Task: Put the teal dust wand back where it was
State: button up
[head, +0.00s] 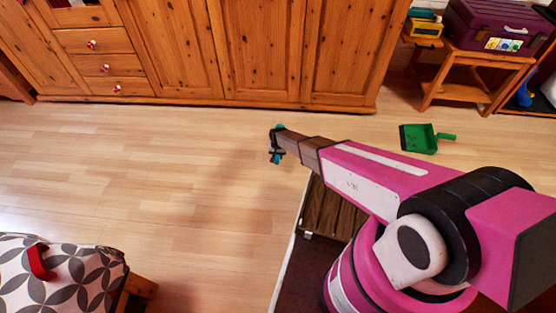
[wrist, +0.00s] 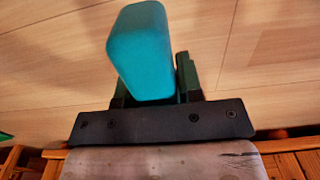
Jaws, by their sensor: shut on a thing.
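The teal dust wand (wrist: 142,55) is held between the fingers of my gripper (wrist: 155,85) in the wrist view, with its broad teal end toward the camera. In the head view my gripper (head: 276,155) is over the wooden floor, in front of the wardrobe, and only small teal parts of the wand (head: 276,159) show above and below the dark fingers. The rest of the wand is hidden or too small to make out. The place where the wand was before cannot be told from these frames.
A pine wardrobe (head: 215,50) stands along the back. A green dustpan (head: 420,139) lies on the floor at right. A small wooden table (head: 480,62) bears a purple case (head: 490,25). A patterned cushioned seat (head: 70,285) is at front left. The floor at left is clear.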

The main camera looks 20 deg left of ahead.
jog(key=shift+w+d+f, duration=0.1)
jog(key=shift+w+f, duration=0.2)
jog(key=shift+f, duration=1.85)
jog(key=shift+f, duration=0.15)
jog(key=o, duration=1.1)
